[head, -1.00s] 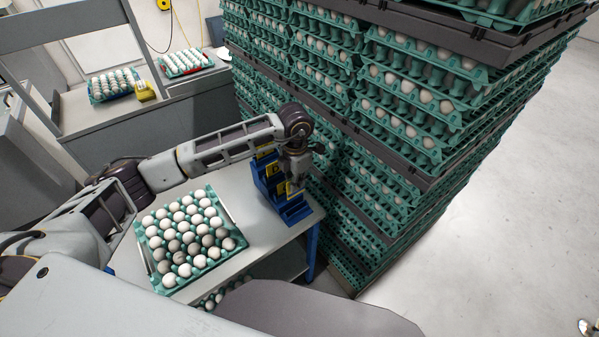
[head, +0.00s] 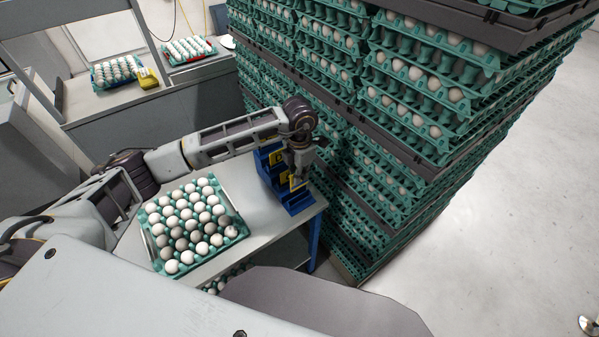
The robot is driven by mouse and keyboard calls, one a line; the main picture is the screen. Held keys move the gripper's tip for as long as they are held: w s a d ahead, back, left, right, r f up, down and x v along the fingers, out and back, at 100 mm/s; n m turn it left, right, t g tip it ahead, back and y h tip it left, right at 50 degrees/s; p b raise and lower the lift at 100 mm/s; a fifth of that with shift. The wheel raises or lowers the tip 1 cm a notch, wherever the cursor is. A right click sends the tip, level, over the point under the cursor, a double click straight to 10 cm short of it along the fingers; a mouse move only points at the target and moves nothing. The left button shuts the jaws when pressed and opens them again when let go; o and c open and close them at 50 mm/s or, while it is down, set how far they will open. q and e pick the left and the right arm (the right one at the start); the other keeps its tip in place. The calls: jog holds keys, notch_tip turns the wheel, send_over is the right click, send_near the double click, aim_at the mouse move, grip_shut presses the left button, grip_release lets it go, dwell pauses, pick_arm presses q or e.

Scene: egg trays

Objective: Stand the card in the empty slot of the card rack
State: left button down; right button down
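The blue card rack (head: 297,206) stands at the right end of the grey table, close to the tall egg stack. A card with yellow on it (head: 276,157) stands in its back part. My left gripper (head: 297,178) points down over the front part of the rack. A small yellow-edged card (head: 292,181) shows at its fingertips, low against the rack. The fingers are too small and partly covered to tell whether they grip this card. Whether its lower edge is in a slot is hidden. My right gripper is out of view.
A teal tray of white eggs (head: 160,262) lies on the table (head: 250,215) left of the rack. Tall stacks of teal egg trays (head: 400,130) rise just behind and right of the rack. More egg trays (head: 117,83) sit on a back counter. Open floor lies right.

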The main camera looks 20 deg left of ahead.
pick_arm(q)
jog(key=shift+f+b, duration=0.95)
jog(key=shift+f, duration=1.4)
jog(key=shift+f+b, duration=0.95)
jog(key=shift+f+b, duration=1)
jog(key=shift+f, duration=0.2)
jog(key=c, duration=1.6)
grip_release()
jog(key=shift+o, duration=0.2)
